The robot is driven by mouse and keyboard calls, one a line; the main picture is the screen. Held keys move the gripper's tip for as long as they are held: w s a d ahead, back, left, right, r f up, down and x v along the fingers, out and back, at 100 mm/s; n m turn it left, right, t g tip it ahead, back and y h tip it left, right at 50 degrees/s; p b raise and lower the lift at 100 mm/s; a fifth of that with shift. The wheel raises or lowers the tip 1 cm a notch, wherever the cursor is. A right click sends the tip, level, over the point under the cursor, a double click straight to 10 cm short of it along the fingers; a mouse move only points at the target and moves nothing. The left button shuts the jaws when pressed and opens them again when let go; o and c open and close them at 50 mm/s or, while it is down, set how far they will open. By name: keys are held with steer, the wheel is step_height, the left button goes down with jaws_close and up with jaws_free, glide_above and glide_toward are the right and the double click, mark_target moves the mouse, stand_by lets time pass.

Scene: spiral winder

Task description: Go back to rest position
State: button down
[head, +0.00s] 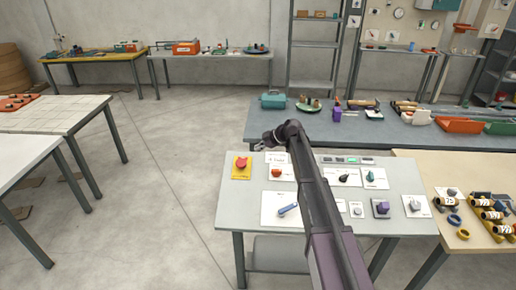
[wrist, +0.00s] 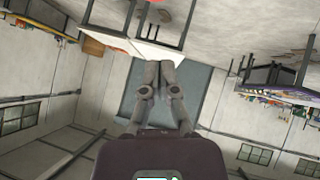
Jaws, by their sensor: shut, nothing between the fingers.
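My arm reaches up from the bottom of the head view over a grey control table (head: 235,215). My gripper (head: 261,146) is at its far end, near the table's back left corner, and points left. In the wrist view my gripper (wrist: 160,66) shows with its two fingers close together and nothing between them. The room looks turned over in that view, with the floor at the top. My arm hides part of the middle of the table.
The table carries a red button on a yellow plate (head: 241,167), a blue-handled lever (head: 288,210) and several knobs. A long bench (head: 262,125) stands close behind. A wooden table (head: 420,167) with cylinders is at right. Open floor (head: 160,190) lies to the left.

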steer(key=s+d+f+m+g+h+b, duration=0.1)
steer(key=s+d+m, duration=0.5)
steer(key=s, duration=0.6)
steer(key=s+d+f+m+g+h+b, duration=0.1)
steer(key=s+d+f+m+h, duration=0.4)
steer(key=s, duration=0.8)
steer(key=s+d+f+m+g+h+b, duration=0.1)
steer(key=s+d+f+m+h+b, duration=0.2)
steer(key=s, duration=1)
steer(key=d+f+m, duration=0.3)
steer(key=d+m, duration=0.2)
steer(key=d, duration=0.1)
steer(key=shift+b, duration=0.35)
